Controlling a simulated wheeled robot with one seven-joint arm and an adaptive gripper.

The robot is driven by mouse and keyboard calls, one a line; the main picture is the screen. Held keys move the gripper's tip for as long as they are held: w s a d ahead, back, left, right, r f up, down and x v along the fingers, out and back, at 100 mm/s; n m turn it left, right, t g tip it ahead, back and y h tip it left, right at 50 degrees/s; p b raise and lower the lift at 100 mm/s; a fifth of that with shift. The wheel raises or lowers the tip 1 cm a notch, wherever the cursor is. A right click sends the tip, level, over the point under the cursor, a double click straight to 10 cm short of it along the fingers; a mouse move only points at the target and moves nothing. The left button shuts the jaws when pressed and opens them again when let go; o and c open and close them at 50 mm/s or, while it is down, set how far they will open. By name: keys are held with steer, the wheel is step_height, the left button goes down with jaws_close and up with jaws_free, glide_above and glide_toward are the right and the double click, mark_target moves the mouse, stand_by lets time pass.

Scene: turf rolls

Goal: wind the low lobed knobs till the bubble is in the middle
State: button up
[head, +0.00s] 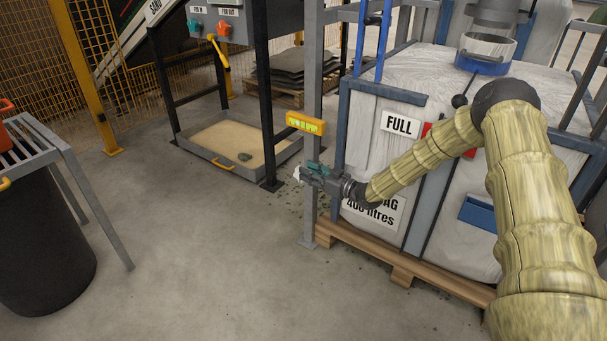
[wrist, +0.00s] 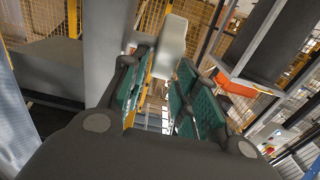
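The yellow level (head: 305,123) with its bubble window is fixed on the grey upright post beside the big white bag; the bubble's place is too small to read. My gripper (head: 305,173) is low at that post, below the level, pointing left. Its teal-padded fingers (wrist: 165,95) stand apart in the wrist view. A pale grey piece (wrist: 170,45) shows between and beyond the fingertips, and a small pale piece (head: 297,174) shows at the tips in the head view. I cannot tell whether it is a lobed knob or whether the fingers touch it.
The white bag marked FULL (head: 365,170) stands on a wooden pallet (head: 375,256) at right. A sand tray (head: 195,159) lies under a black-legged frame with teal (head: 194,26) and orange (head: 223,28) knobs higher up. A dark bin (head: 45,240) is at left. The middle floor is clear.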

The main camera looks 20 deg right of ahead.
steer(key=shift+b+x, duration=0.35)
steer(key=shift+x, duration=1)
jaws_close()
steer(key=shift+f+b, duration=0.2)
steer(key=shift+b, duration=0.1)
